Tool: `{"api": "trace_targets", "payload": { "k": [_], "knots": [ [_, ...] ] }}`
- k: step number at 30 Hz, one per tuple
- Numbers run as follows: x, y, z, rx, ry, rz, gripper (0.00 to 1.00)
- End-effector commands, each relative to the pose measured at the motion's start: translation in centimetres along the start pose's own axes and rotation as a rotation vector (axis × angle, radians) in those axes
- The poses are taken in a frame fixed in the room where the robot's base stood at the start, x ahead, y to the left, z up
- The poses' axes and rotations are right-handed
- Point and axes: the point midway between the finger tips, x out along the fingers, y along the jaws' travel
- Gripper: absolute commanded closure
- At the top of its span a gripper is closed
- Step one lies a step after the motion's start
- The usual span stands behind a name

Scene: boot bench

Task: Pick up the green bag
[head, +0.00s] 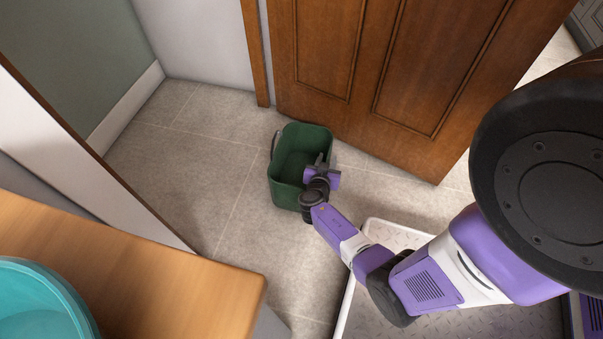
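The green bag (288,191) stands upright on the tiled floor near the wooden door, with its open top facing up and a dark handle at its left side. My gripper (322,161) is at the right side of the bag, over or against its right rim. My wrist and gripper body hide part of that rim and the bag's right side. The fingers are small and dark here, so I cannot tell whether they are open or shut on the rim.
A brown wooden door (400,75) stands just behind the bag. A wooden bench top (150,275) with a teal basin (45,290) is at the lower left. A pale-rimmed tray (350,300) lies under my arm. The floor left of the bag is clear.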

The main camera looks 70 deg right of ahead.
Motion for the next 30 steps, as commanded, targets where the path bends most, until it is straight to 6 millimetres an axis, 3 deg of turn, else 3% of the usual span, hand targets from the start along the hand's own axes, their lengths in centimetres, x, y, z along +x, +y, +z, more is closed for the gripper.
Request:
{"api": "trace_targets", "payload": {
  "k": [8, 13, 30],
  "knots": [
    [0.29, 0.01, -0.02, -0.001, 0.0, 0.0, 0.67],
    [0.28, 0.01, -0.02, -0.001, 0.0, 0.0, 1.0],
    [0.25, 0.01, 0.0, -0.001, 0.0, 0.0, 1.0]
  ]
}}
